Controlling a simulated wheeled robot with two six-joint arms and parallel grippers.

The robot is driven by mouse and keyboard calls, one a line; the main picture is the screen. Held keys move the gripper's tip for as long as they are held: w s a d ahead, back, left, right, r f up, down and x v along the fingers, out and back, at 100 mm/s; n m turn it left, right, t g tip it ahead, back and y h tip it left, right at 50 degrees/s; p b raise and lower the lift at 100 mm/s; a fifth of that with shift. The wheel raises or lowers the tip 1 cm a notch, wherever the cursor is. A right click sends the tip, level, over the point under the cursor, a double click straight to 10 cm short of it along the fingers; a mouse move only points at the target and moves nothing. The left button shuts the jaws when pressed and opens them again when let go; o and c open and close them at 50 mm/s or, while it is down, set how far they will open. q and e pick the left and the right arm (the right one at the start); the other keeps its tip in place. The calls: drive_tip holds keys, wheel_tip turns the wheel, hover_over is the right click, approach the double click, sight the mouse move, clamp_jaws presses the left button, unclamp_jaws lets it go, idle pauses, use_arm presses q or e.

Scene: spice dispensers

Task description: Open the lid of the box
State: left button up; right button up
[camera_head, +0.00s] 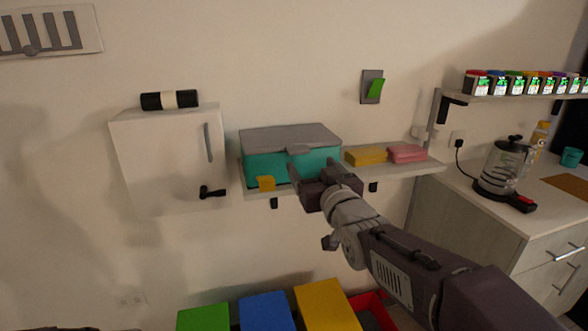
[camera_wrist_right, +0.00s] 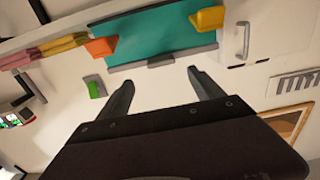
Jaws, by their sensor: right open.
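The box (camera_head: 270,167) is teal with a grey lid (camera_head: 290,136) and stands on a wall shelf. The lid lies down over the top, with a small grey lip (camera_head: 298,150) at its front middle. The teal front also shows in the right wrist view (camera_wrist_right: 165,38), with the grey lid edge (camera_wrist_right: 165,58) below it.
A yellow block (camera_head: 366,155) and a pink block (camera_head: 407,152) lie on the shelf (camera_head: 400,168) right of the box. A white cabinet (camera_head: 165,160) hangs on the left. A green switch (camera_head: 375,88) is on the wall above. Coloured bins (camera_head: 266,312) stand below.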

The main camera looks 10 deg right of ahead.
sight(300, 153)
drive_tip(key=w, duration=0.9)
drive_tip(key=shift+a+f+p, duration=0.1)
drive_tip(key=shift+a+p, duration=0.2)
drive_tip(key=shift+c, duration=0.3)
clamp_jaws()
